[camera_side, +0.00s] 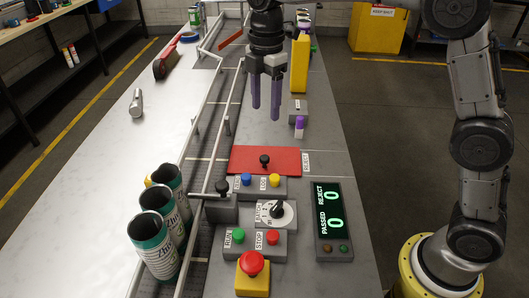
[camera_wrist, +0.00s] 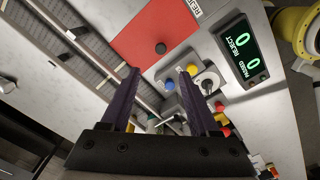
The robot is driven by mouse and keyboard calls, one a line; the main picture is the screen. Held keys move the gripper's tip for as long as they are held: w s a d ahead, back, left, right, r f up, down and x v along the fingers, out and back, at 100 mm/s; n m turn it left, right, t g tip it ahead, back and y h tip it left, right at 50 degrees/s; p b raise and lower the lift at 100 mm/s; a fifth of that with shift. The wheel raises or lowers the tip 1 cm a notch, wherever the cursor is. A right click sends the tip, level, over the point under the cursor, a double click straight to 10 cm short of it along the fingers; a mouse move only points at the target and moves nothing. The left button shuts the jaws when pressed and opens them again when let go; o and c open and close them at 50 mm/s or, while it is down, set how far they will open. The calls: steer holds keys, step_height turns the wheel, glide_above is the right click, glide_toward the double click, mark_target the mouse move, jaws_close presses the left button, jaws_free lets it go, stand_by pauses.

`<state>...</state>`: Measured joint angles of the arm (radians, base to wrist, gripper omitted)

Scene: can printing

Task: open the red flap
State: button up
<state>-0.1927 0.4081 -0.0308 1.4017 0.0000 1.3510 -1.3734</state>
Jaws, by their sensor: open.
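The red flap (camera_side: 240,158) lies flat and closed on the grey bench, with a small black knob (camera_side: 264,161) on it. A label reading REJECT stands at its right edge. The flap also shows in the wrist view (camera_wrist: 150,35), with its knob (camera_wrist: 161,48) near its lower right part. My gripper (camera_side: 264,113) is open and empty, fingers pointing down, above the bench and beyond the flap in the side view. Its two purple fingers (camera_wrist: 158,98) show apart in the wrist view and touch nothing that I can see.
A display (camera_side: 331,221) reads zeros at right. Several cans (camera_side: 153,245) stand at left by the rails. A yellow post (camera_side: 299,65) stands behind.

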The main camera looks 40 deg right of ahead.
mark_target(265, 157)
step_height(265, 157, down, 14)
steer(key=shift+a+f, duration=0.15)
steer(key=shift+f, duration=0.05)
stand_by(0.4)
steer(key=shift+c, duration=0.2)
jaws_close()
steer(key=shift+r, duration=0.1)
stand_by(1.1)
